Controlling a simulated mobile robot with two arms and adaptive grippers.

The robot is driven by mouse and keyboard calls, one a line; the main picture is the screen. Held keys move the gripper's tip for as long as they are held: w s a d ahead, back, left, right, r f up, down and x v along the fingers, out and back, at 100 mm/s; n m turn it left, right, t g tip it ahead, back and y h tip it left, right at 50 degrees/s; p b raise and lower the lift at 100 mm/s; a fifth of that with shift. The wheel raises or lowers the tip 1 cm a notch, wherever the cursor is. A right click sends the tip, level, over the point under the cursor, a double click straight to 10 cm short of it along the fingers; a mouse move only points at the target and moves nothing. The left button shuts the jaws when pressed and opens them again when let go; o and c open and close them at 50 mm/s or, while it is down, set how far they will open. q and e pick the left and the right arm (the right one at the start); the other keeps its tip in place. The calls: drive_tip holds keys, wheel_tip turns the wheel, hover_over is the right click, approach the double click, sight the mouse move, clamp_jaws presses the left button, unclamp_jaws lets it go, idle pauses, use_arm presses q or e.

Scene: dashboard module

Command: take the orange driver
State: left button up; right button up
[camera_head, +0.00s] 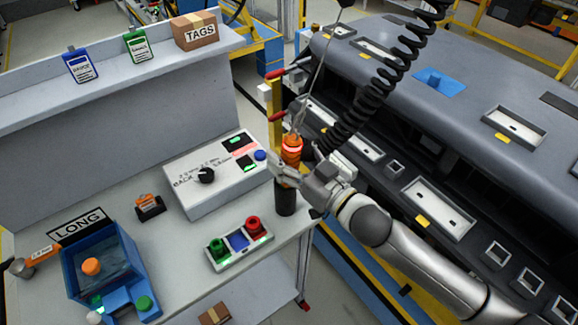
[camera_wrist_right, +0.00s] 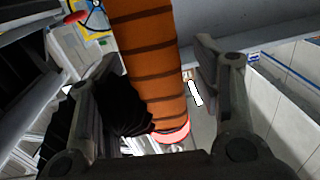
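The orange driver (camera_head: 291,150) hangs upright below a thin cable at the right end of the workbench. It has an orange grip and a dark lower body. My right gripper (camera_head: 296,178) is at the driver, reaching in from the lower right. In the right wrist view the driver's orange, dark-ringed grip (camera_wrist_right: 150,65) stands between my two fingers (camera_wrist_right: 160,85). A gap shows between the grip and the right finger, so the gripper looks open around it. Contact at the left finger is unclear. My left gripper is not in view.
A control box (camera_head: 215,172) with a knob and a tray of coloured buttons (camera_head: 240,243) are on the bench. A blue bin (camera_head: 75,277) is at lower left. A black coiled cable (camera_head: 375,95) hangs close to the driver. The large grey dashboard (camera_head: 455,105) lies to the right.

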clamp_jaws()
drive_tip(key=shift+r, duration=0.15)
